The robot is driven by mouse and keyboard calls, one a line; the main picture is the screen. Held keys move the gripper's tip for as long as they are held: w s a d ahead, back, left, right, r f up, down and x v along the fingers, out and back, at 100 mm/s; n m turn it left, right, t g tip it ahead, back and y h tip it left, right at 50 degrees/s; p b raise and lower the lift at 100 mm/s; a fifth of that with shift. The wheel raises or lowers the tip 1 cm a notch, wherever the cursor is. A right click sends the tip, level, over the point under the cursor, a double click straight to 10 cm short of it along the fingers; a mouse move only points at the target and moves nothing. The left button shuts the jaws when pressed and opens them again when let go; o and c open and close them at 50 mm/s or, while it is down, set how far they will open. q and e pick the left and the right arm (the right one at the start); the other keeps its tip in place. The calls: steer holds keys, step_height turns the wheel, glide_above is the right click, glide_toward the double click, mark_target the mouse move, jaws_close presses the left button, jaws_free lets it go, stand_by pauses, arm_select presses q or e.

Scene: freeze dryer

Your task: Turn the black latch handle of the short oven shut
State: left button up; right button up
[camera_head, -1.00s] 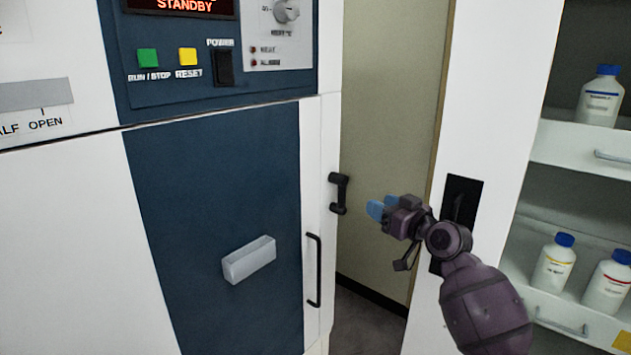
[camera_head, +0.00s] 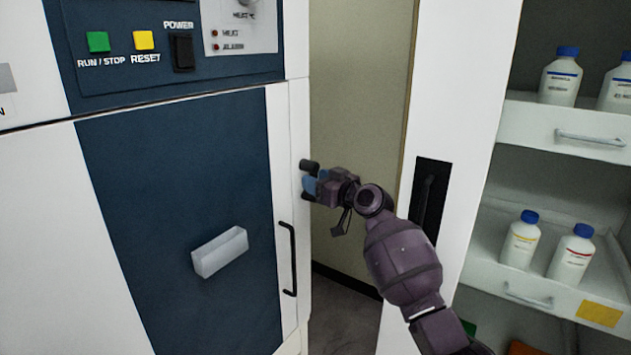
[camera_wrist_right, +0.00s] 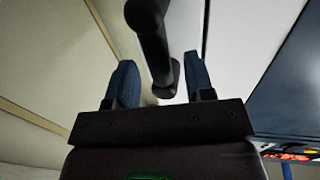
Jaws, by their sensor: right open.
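The short oven (camera_head: 180,220) has a blue door with a white edge at the left of the head view. Its black latch handle (camera_head: 308,165) sits on the right side edge, partly hidden behind my right gripper (camera_head: 311,184). In the right wrist view the black handle (camera_wrist_right: 152,45) runs down between the two blue fingers of the right gripper (camera_wrist_right: 160,85). The fingers are open, one on each side of the handle, with gaps visible. The left gripper is not in view.
A thin black door pull (camera_head: 288,258) and a pale block (camera_head: 220,252) are on the oven front. A white panel (camera_head: 460,120) and shelves with several bottles (camera_head: 520,240) stand at the right. A gap with bare wall lies between oven and panel.

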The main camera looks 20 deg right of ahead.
steer(key=shift+w+a, duration=0.2)
steer(key=shift+w, duration=0.15)
steer(key=shift+r, duration=0.1)
jaws_close()
